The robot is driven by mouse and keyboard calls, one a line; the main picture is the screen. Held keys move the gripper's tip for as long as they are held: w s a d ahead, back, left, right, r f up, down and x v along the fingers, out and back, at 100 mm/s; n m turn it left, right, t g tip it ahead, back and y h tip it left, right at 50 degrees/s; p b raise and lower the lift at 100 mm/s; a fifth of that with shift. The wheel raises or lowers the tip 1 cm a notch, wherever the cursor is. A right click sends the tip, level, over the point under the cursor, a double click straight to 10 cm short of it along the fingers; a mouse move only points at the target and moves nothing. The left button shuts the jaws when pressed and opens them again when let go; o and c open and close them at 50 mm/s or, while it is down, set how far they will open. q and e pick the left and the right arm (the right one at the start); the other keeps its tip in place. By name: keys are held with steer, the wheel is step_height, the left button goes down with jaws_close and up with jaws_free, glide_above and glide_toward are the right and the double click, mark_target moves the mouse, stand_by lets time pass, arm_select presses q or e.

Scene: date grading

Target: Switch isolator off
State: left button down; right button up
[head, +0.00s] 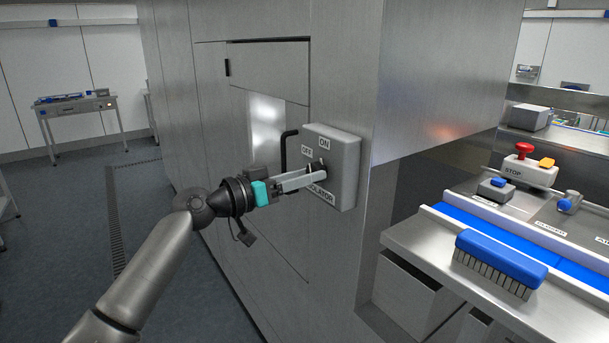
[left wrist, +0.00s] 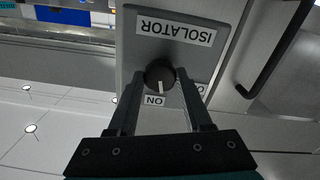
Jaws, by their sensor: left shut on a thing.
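The isolator is a grey box (head: 346,172) on the side of the steel cabinet, with labels ON at the top, OFF at the left and ISOLATOR at the bottom. Its round dark knob (left wrist: 159,72) shows in the left wrist view, where the box appears upside down. The white pointer line on the knob faces the ON label (left wrist: 154,100). The OFF label (left wrist: 202,88) is partly hidden by a finger. My left gripper (head: 317,174) is shut on the knob, a finger on each side. My right gripper is not in view.
A black bar handle (head: 284,150) stands on the cabinet door just left of the isolator box. On the right, a steel counter holds a blue brush (head: 499,260) and a STOP box (head: 524,171) with a red button. A table (head: 75,108) stands far left.

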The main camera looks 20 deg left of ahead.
arm_select(q)
steer(key=n+p, duration=0.4)
steer(key=n, duration=0.7)
steer(key=shift+r+p, duration=0.1)
steer(key=shift+p, duration=0.2)
stand_by(0.3)
steer(key=shift+c, duration=1.6)
jaws_free()
steer(key=b+v, duration=0.4)
steer(key=v, duration=1.1)
steer(key=shift+s, duration=0.15)
steer(key=shift+a, duration=0.1)
